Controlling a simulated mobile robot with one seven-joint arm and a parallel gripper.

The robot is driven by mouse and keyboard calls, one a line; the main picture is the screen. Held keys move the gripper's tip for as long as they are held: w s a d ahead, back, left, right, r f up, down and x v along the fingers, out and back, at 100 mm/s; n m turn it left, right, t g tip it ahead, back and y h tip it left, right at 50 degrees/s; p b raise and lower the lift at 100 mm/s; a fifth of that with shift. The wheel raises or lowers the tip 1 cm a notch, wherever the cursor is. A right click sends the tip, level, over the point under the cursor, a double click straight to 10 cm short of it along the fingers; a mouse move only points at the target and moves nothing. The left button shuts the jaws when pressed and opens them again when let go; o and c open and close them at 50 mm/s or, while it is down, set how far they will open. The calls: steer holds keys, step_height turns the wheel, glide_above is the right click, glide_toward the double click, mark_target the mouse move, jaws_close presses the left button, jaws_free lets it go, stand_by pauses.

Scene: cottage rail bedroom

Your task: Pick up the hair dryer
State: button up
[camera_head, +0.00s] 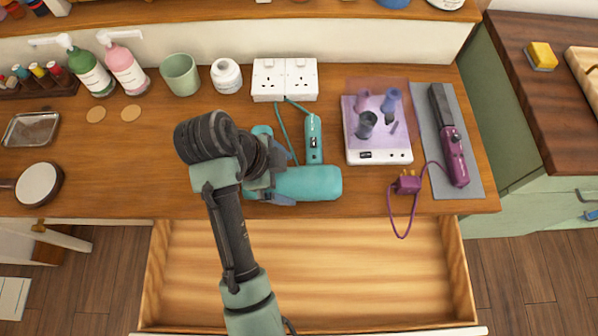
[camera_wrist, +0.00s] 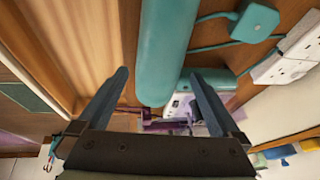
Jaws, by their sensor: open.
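The teal hair dryer (camera_head: 312,183) lies on the wooden counter near its front edge, its barrel pointing sideways and its handle toward the back. My gripper (camera_head: 274,178) is over the left part of the barrel, partly hiding it. In the wrist view the hair dryer's barrel (camera_wrist: 165,50) runs between my open fingers (camera_wrist: 156,78), with a visible gap on each side. The handle shows on the right of the barrel. I cannot tell how far the fingers reach down around the barrel.
An open, empty-looking drawer (camera_head: 310,265) is below the counter. A white socket block (camera_head: 284,80) stands behind the dryer. To the right are a white box with curlers (camera_head: 378,130) and a purple styling iron (camera_head: 452,150) on a grey mat. Bottles and a green cup (camera_head: 181,75) stand at back left.

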mark_target(293, 180)
steer(key=x, duration=0.4)
steer(key=shift+d+f, duration=0.35)
jaws_close()
